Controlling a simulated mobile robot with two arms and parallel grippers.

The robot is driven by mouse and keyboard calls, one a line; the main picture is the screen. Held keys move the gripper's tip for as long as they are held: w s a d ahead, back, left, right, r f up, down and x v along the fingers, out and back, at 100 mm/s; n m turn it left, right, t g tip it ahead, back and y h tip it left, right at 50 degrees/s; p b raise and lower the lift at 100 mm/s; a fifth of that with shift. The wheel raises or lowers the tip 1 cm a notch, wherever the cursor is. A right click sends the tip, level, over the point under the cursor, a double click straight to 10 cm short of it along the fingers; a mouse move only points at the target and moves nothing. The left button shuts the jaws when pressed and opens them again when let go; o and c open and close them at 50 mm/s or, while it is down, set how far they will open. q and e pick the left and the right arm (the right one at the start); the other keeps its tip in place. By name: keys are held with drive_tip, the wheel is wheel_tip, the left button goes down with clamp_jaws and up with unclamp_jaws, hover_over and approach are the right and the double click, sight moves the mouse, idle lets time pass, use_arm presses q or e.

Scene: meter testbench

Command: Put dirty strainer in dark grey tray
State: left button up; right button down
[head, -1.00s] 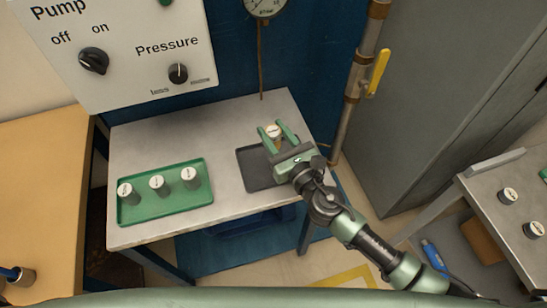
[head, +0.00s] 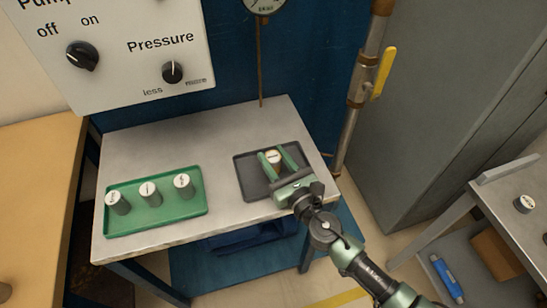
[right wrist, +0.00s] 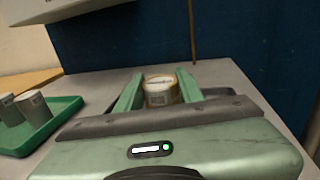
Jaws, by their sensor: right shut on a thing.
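My right gripper (head: 276,162) is shut on a small cylindrical strainer (head: 273,156) with a pale top and a brownish-yellow rim. The strainer stands upright between the two green fingers; it also shows in the right wrist view (right wrist: 160,92). In the head view the strainer and fingers are within the outline of the dark grey tray (head: 247,182), which lies on the right part of the grey table. The gripper hides the tray's near right part. I cannot tell whether the strainer's base touches the tray floor. My left gripper is not in view.
A green tray (head: 160,221) with three grey, white-topped strainers stands at the table's left. The grey table (head: 215,135) is clear between and behind the trays. A pipe with a yellow valve handle (head: 384,72) rises behind right. Another bench (head: 505,195) stands at far right.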

drive_tip(key=shift+f, duration=0.25)
drive_tip(key=c, duration=0.9)
unclamp_jaws()
drive_tip(key=shift+r, duration=0.1)
drive_tip(key=shift+r+p, duration=0.3)
drive_tip(key=b+v, duration=0.1)
drive_tip(key=v, duration=0.6)
drive_tip(key=b+v, duration=0.1)
drive_tip(key=v, duration=0.3)
drive_tip(key=shift+f+b, duration=0.25)
drive_tip(key=shift+b, duration=0.05)
drive_tip(key=shift+s+d+r, duration=0.2)
drive_tip(key=shift+s+d, duration=0.05)
drive_tip(key=shift+s, duration=0.2)
